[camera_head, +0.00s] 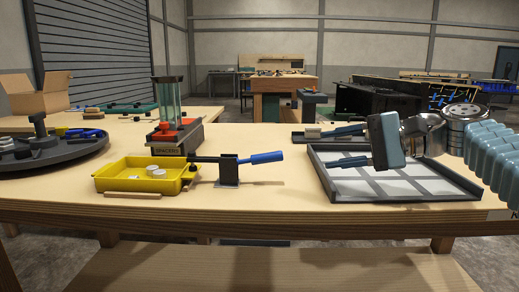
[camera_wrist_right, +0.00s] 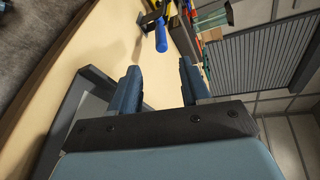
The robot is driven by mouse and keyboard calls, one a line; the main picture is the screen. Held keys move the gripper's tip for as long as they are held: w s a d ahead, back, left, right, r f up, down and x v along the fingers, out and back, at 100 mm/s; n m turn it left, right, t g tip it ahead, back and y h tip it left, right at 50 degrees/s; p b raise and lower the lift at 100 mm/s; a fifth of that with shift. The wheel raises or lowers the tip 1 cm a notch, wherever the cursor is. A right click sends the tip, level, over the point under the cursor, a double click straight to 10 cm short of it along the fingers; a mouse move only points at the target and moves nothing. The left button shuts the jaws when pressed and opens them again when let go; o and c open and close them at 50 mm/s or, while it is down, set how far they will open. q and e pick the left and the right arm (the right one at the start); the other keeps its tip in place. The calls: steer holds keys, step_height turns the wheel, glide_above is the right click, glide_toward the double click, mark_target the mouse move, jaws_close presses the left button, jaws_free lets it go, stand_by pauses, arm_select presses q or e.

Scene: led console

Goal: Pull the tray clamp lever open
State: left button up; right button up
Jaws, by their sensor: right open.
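The tray clamp (camera_head: 229,170) is a black upright block on a small plate on the table. Its blue lever handle (camera_head: 266,157) sticks out to the right, nearly level, and a dark bar runs left to the yellow tray (camera_head: 120,182). That tray holds a few white round pieces. In the right wrist view the blue handle (camera_wrist_right: 161,38) shows beyond the fingertips. My right gripper (camera_head: 340,147) is open and empty, right of the handle and clear of it, above the grey framed tray. Its two fingers (camera_wrist_right: 158,75) are spread in the wrist view. My left gripper is out of view.
The grey framed tray (camera_head: 447,188) lies below my right gripper. A spacer dispenser (camera_head: 181,137) with a clear tube stands behind the yellow tray. A dark round turntable (camera_head: 62,157) is at the left. Bare tabletop (camera_head: 285,195) lies between the clamp and the grey tray.

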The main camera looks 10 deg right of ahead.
mark_target(267, 162)
steer(key=shift+w+a, duration=0.15)
steer(key=shift+w, duration=0.15)
steer(key=x, duration=1.3)
steer(key=shift+w+a+f+b, duration=0.1)
steer(key=shift+a+f+b, duration=0.1)
steer(key=shift+b, duration=0.1)
steer(key=shift+r, duration=0.1)
jaws_close()
